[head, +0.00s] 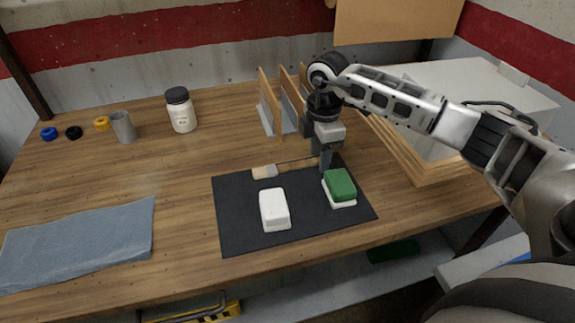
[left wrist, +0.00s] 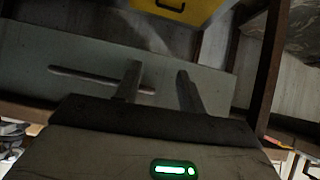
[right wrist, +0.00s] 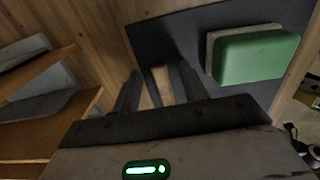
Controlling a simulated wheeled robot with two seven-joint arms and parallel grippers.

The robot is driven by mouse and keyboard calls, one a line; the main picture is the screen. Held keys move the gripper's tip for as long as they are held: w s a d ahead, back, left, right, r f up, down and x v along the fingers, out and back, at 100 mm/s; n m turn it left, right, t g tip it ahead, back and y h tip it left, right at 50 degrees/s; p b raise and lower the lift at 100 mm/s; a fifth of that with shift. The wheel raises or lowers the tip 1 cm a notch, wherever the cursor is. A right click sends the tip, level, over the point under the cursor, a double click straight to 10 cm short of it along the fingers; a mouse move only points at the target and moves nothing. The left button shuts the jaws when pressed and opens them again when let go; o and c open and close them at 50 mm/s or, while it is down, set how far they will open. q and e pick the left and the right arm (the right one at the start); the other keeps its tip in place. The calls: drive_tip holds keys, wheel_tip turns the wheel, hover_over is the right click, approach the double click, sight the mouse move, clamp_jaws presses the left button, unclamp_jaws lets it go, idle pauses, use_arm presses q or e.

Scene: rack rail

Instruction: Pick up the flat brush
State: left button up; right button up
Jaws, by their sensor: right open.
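The flat brush (head: 265,172) lies across the back edge of the dark mat in the head view, pale bristles to the left and wooden handle to the right. My right gripper (head: 322,165) points down at the handle end, its fingers apart. In the right wrist view, part of the wooden handle (right wrist: 161,84) shows between the open fingers (right wrist: 158,82); whether they touch it I cannot tell. My left gripper (left wrist: 158,80) shows only in the left wrist view, fingers apart with nothing between them.
The dark mat (head: 236,222) also bears a white block (head: 274,211) and a green-and-white block (head: 340,185) close to my right gripper. A blue cloth (head: 80,243) lies left; the wooden table between is clear.

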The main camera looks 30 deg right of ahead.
clamp_jaws()
drive_tip(key=shift+r, duration=0.1)
